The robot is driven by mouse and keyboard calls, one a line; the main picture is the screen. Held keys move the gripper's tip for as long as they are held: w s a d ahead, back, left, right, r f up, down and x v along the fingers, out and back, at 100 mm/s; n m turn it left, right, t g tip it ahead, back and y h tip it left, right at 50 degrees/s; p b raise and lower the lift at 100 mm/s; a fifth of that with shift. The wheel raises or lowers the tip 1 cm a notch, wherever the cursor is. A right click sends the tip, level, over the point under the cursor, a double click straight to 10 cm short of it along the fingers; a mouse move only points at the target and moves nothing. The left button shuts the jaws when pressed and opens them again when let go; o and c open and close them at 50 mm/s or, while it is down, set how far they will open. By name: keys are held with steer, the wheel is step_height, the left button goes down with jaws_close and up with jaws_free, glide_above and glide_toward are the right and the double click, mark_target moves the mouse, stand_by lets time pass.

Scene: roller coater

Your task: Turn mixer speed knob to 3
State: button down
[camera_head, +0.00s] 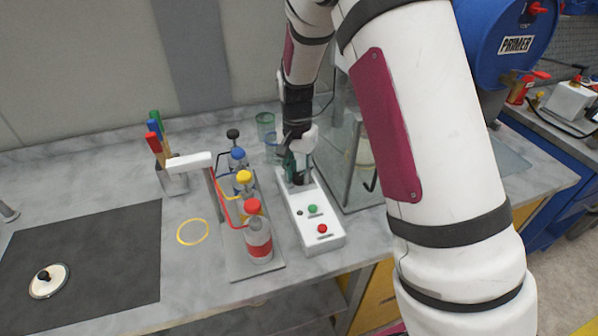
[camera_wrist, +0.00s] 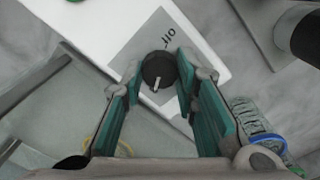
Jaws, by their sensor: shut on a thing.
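The mixer speed knob (camera_wrist: 158,71) is a dark round knob with a white pointer line, on a grey label plate (camera_wrist: 188,36) with lettering that seems to read "off". The knob sits at the end of a white control box (camera_head: 308,220). My gripper (camera_head: 297,172) is over the far end of that box. In the wrist view my gripper (camera_wrist: 158,82) has its green-padded fingers shut on the knob, one at each side. The pointer slants toward the bottom of the wrist picture. The knob is hidden in the head view, and no speed numbers can be read.
A green button (camera_head: 312,209) and a red button (camera_head: 322,229) are on the box's near end. Bottles with coloured caps stand in a rack (camera_head: 258,270) to the left. A clear-walled mixer stand (camera_head: 345,190) is close on the right.

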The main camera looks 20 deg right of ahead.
mark_target(297, 175)
steer(key=c, duration=1.2)
jaws_free()
steer(key=shift+c, duration=0.2)
step_height(297, 175, up, 12)
steer(key=shift+w+a, duration=0.15)
